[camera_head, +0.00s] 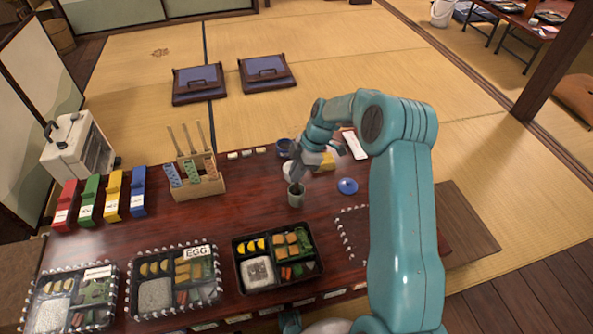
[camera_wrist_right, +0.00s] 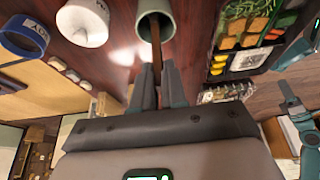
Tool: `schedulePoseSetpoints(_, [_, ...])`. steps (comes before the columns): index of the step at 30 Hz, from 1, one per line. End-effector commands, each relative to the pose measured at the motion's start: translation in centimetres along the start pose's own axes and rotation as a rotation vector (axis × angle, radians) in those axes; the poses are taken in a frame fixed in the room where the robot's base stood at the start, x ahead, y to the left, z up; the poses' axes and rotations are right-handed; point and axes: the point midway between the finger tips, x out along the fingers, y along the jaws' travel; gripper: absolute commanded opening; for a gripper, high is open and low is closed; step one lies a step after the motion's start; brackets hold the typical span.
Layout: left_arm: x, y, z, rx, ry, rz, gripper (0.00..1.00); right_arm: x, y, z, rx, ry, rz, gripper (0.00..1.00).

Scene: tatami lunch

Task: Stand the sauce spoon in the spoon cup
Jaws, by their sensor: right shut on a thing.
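The spoon cup (camera_head: 296,195) is a small grey-green cup on the dark red table, in front of my right gripper (camera_head: 298,176). In the right wrist view the cup (camera_wrist_right: 168,10) shows at the top with its mouth toward the camera. The sauce spoon (camera_wrist_right: 156,55) shows as a thin brown handle running from the cup's mouth to my right gripper (camera_wrist_right: 151,85), which is shut on it. The spoon's far end is hidden inside the cup. A teal arm part, apparently my left gripper (camera_wrist_right: 290,100), shows small at the right edge of the wrist view; its jaws are unclear.
A filled bento box (camera_head: 240,276) is in front, a wooden stand (camera_head: 207,187) to the left.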

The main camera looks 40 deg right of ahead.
Motion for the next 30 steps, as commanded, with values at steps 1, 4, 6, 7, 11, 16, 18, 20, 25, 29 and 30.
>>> schedulePoseSetpoints(1, [0.0,0.0,0.0,0.0,0.0,0.0,1.0,0.0,0.0,0.0,0.0,0.0,0.0,0.0])
schedulePoseSetpoints(4, [-0.1,0.0,0.0,0.0,0.0,0.0,1.0,0.0,0.0,0.0,0.0,0.0,0.0,0.0])
schedulePoseSetpoints(6, [-0.1,0.0,0.0,0.0,0.0,0.0,1.0,0.0,0.0,0.0,0.0,0.0,0.0,0.28])
schedulePoseSetpoints(7, [-0.1,0.0,0.0,0.0,0.0,0.0,1.0,0.0,0.0,0.0,0.0,0.0,0.0,0.38])
schedulePoseSetpoints(11, [0.0,0.0,0.0,0.0,0.0,0.0,1.0,0.0,0.0,0.0,0.0,0.0,0.0,0.42])
schedulePoseSetpoints(16, [-0.1,0.0,0.0,0.001,0.0,0.0,1.0,-0.1,0.0,0.0,0.0,0.0,0.0,0.42])
schedulePoseSetpoints(18, [-0.2,0.1,0.1,0.001,-0.001,0.0,1.0,-0.6,0.0,-0.1,0.0,0.0,0.001,0.42])
schedulePoseSetpoints(20, [-0.5,0.2,0.1,0.003,-0.003,0.0,1.0,-1.3,0.1,-0.1,0.0,-0.001,0.003,0.42])
schedulePoseSetpoints(25, [-1.8,0.9,0.4,0.011,-0.011,0.001,1.0,-5.3,0.1,-0.2,0.0,-0.001,0.004,0.42])
schedulePoseSetpoints(29, [-2.7,1.4,0.7,0.018,-0.019,0.002,1.0,-9.0,0.1,-0.2,0.001,-0.001,0.004,0.42])
schedulePoseSetpoints(30, [-3.0,1.6,0.8,0.02,-0.021,0.002,1.0,-10.0,0.1,-0.2,0.001,-0.001,0.004,0.42])
